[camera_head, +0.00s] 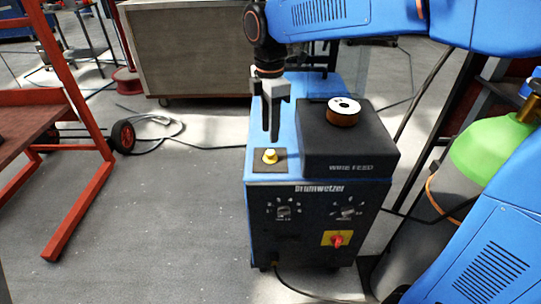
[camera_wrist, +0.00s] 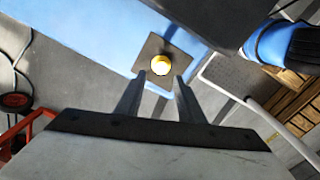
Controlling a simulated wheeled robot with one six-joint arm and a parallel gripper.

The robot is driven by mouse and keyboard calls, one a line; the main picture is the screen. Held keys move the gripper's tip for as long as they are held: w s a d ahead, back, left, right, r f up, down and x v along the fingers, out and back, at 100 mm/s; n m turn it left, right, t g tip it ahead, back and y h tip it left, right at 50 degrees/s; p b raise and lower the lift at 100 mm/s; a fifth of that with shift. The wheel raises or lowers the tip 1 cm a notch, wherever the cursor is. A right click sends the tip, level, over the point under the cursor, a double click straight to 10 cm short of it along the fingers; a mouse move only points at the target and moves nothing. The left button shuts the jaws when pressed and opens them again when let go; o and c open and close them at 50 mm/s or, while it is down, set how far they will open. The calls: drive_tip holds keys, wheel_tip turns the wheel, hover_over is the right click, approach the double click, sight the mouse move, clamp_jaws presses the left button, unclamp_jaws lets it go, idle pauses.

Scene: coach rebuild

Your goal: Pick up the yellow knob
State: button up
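The yellow knob (camera_head: 270,156) stands on a small dark square pad (camera_head: 261,165) on the blue top of the welding machine, left of the wire feed box. In the wrist view the knob (camera_wrist: 161,65) shows just beyond and between the two fingertips. My gripper (camera_head: 271,137) points down above the knob, apart from it. In the wrist view its fingers (camera_wrist: 160,80) are spread with a gap between them, and nothing is held.
The black wire feed box (camera_head: 350,150) with a copper spool (camera_head: 343,112) on top rises right of the knob. A green-topped gas cylinder (camera_head: 490,150) stands at the right. A red frame (camera_head: 75,205) stands at the left. The floor left of the machine is mostly clear.

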sight(270, 152)
drive_tip(key=shift+s+f, duration=0.15)
drive_tip(key=shift+f, duration=3.8)
drive_tip(key=c, duration=0.9)
